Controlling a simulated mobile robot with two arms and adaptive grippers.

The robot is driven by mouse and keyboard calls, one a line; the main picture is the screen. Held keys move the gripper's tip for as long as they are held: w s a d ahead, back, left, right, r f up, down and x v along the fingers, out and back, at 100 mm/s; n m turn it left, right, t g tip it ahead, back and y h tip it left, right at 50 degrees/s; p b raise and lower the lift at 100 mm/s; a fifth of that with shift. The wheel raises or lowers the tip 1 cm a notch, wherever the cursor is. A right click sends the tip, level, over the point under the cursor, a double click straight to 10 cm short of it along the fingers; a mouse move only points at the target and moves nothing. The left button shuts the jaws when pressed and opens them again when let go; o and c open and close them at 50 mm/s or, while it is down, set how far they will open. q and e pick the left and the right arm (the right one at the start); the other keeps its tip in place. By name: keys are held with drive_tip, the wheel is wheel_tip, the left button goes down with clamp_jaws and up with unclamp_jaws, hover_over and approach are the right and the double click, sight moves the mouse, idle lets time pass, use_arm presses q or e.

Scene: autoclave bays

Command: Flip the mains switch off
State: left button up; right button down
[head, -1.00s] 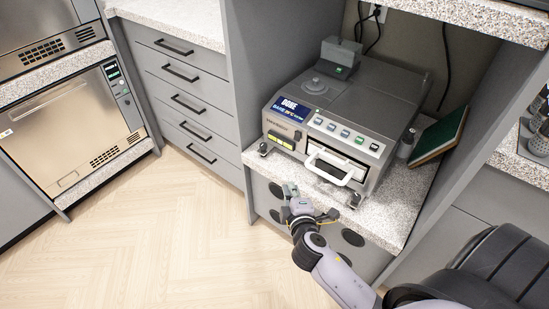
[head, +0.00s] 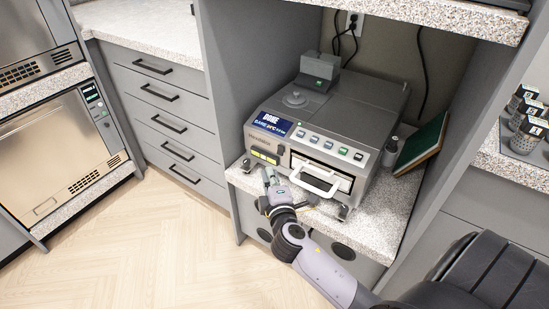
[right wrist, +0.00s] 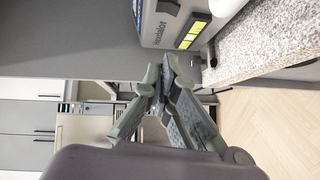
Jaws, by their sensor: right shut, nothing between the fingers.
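The grey benchtop autoclave (head: 335,100) stands in the bay, with a lit "DONE" screen (head: 272,123), a row of buttons and a white-handled drawer (head: 316,180). Yellow labels (head: 264,156) mark its lower front left; they also show in the right wrist view (right wrist: 193,35). I cannot make out which part is the mains switch. My right gripper (head: 268,176) is shut and empty, just in front of the autoclave's front left corner, below the labels. In the right wrist view its fingertips (right wrist: 160,78) meet, apart from the autoclave body (right wrist: 172,20). My left gripper is out of view.
The speckled counter (head: 384,215) is the bay's shelf, with a grey side panel (head: 222,90) close on the left. A green book (head: 422,142) leans at the right. A small box (head: 320,65) sits on top at the back, near a wall socket (head: 353,22).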

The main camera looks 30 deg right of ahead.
sight(280, 150)
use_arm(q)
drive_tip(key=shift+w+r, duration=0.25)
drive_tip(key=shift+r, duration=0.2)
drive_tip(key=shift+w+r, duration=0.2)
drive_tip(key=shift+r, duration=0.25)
use_arm(e)
drive_tip(key=shift+w+d+f, duration=0.2)
drive_tip(key=shift+w+d, duration=0.75)
drive_tip(key=shift+w, duration=0.1)
drive_tip(key=shift+w+d+f, duration=0.2)
drive_tip(key=shift+w+d, duration=0.75)
drive_tip(key=shift+w, duration=0.15)
drive_tip(key=shift+w+d+f, duration=0.2)
drive_tip(key=shift+w+d, duration=0.75)
drive_tip(key=shift+w, duration=0.1)
use_arm(q)
drive_tip(key=shift+b, duration=0.3)
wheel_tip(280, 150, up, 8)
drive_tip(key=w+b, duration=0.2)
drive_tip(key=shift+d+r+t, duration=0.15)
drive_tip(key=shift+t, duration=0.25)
use_arm(e)
drive_tip(key=shift+d+f+n+t, duration=0.2)
drive_tip(key=shift+d+n+t, duration=0.05)
drive_tip(key=shift+n+t, duration=0.05)
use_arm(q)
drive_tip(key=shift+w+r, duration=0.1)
use_arm(e)
drive_tip(key=shift+w, duration=0.1)
